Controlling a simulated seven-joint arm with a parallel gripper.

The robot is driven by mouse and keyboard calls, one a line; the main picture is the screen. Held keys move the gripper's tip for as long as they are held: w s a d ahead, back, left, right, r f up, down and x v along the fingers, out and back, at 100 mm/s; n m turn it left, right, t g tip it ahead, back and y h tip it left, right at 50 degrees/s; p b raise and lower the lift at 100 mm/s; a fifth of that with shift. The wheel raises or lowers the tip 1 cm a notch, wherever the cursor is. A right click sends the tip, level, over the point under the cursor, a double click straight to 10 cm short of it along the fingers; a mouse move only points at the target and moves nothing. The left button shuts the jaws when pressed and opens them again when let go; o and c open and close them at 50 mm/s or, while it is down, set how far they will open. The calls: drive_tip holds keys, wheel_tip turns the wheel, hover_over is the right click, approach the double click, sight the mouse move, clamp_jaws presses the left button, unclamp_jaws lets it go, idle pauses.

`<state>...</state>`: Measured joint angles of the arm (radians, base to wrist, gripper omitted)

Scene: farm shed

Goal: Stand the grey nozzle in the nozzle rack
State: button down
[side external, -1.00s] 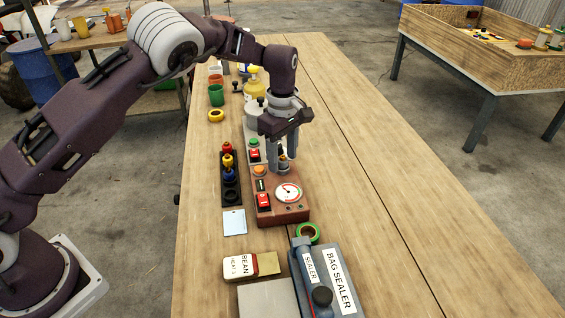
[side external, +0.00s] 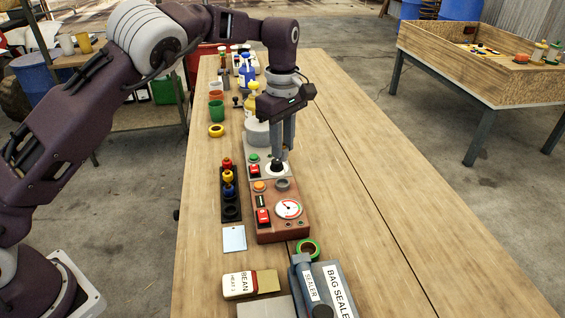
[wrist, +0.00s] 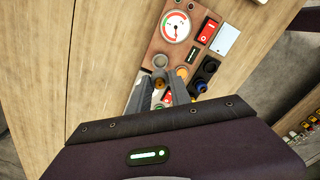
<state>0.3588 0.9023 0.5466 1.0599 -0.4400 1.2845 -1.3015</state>
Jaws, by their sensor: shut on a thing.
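A small dark piece (side external: 277,164) shows at the fingertips. In the wrist view an orange-gold piece (wrist: 160,104) shows between the fingers; the rest is hidden. The black nozzle rack (side external: 222,208) stands left of the box. It holds red (side external: 227,162), yellow (side external: 228,176) and blue (side external: 229,189) nozzles; its near place (side external: 231,211) looks empty and also shows in the wrist view (wrist: 211,65).
The table's right side is clear.

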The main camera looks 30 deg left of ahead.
drive_tip(key=s+a+f+n, duration=0.3)
drive_tip(key=s+a+n, duration=0.35)
drive_tip(key=s, duration=0.55)
drive_tip(key=shift+m, duration=0.25)
drive_tip(key=shift+a+f, duration=0.2)
drive_tip(key=shift+f, duration=1.9)
drive_tip(key=shift+a+f, duration=0.2)
drive_tip(key=shift+f, duration=1.85)
drive_tip(key=shift+f, duration=0.35)
drive_tip(key=c, duration=1.1)
unclamp_jaws()
drive_tip(key=o, duration=0.5)
drive_tip(key=shift+w, duration=0.1)
drive_tip(key=shift+o, duration=0.2)
wheel_tip(320, 180, up, 8)
